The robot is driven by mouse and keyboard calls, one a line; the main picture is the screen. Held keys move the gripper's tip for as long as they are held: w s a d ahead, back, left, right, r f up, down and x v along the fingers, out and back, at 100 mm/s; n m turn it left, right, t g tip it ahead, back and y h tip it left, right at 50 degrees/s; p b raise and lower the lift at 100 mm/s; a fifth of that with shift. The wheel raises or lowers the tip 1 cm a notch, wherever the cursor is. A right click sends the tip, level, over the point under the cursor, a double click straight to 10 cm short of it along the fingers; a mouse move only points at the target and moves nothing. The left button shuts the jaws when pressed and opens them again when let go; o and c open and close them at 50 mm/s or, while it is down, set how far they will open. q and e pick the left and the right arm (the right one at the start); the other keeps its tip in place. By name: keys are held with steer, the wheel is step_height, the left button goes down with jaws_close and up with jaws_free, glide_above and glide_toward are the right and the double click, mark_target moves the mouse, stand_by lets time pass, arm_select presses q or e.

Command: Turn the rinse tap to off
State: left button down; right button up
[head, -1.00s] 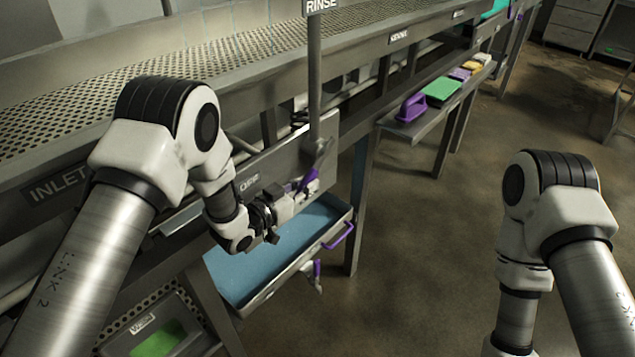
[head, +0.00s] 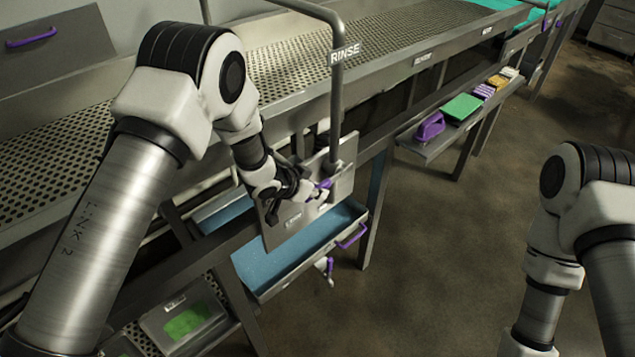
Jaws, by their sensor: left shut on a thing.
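The rinse tap has a steel riser pipe (head: 337,110) with a RINSE label, rising from a steel plate (head: 343,187). Its small purple lever (head: 324,184) shows at the plate, partly hidden by my gripper. My left gripper (head: 318,191) is shut on the purple lever, in front of the plate. A small label (head: 293,219) on the plate is too small to read now. My right arm comes in at the right; its gripper is outside the frame.
A blue-lined drawer (head: 300,252) with a purple handle (head: 352,236) stands open below the plate. A side shelf (head: 440,140) holds a purple-handled tool (head: 430,125), a green pad (head: 461,107) and sponges. The perforated steel bench runs behind. The floor at right is clear.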

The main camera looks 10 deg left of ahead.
arm_select(q)
steer(key=shift+r, duration=0.15)
arm_select(e)
steer(key=shift+r, duration=0.35)
arm_select(q)
steer(key=c, duration=1.1)
jaws_free()
steer(key=v, duration=1.1)
steer(key=shift+s+a+r, duration=0.1)
steer(key=shift+a+r, duration=0.05)
steer(key=shift+r, duration=0.25)
